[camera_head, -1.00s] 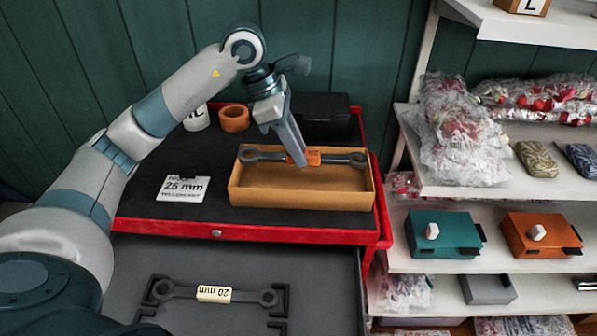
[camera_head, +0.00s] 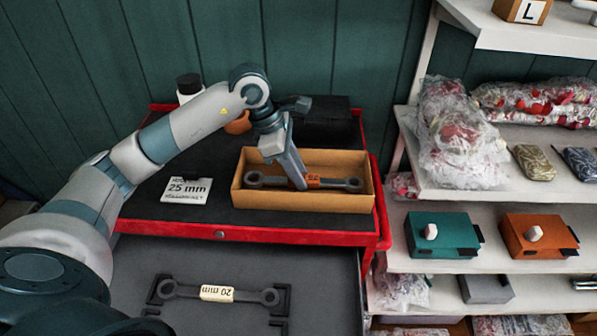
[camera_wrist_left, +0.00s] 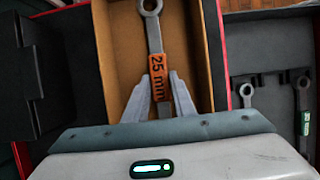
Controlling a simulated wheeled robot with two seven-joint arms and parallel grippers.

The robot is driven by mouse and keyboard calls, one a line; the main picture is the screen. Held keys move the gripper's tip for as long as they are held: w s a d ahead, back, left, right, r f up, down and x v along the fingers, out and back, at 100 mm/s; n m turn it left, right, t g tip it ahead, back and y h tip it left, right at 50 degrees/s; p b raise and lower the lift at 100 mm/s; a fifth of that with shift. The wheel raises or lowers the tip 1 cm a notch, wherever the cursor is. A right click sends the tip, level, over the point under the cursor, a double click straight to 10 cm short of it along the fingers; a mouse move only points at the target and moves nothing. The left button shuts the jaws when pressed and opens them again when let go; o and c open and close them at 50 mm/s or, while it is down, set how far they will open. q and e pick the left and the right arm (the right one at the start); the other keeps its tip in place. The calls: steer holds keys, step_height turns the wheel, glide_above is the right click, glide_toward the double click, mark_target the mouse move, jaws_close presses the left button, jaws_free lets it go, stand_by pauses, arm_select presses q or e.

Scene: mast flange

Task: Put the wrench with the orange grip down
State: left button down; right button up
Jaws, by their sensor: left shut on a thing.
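The wrench with the orange grip (camera_head: 272,181) lies level inside the open cardboard box (camera_head: 290,203) on the cart top. Its orange grip (camera_wrist_left: 159,78) reads "25 mm" in the left wrist view. My left gripper (camera_head: 303,185) reaches down into the box and is shut on the orange grip, one finger on each side. The wrench is below the box rim; whether it touches the box floor I cannot tell. My right gripper is not in view.
A "25 mm" card (camera_head: 187,190) lies left of the box. A black case (camera_head: 325,120) stands behind it. An open drawer below holds a wrench with a "20 mm" grip (camera_head: 216,293). Shelves with teal (camera_head: 442,234) and orange boxes (camera_head: 540,236) stand at the right.

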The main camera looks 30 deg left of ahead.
arm_select(q)
steer(key=shift+f, duration=0.35)
steer(key=shift+f, duration=0.15)
steer(key=c, duration=1.5)
jaws_free()
steer(key=shift+r, duration=0.2)
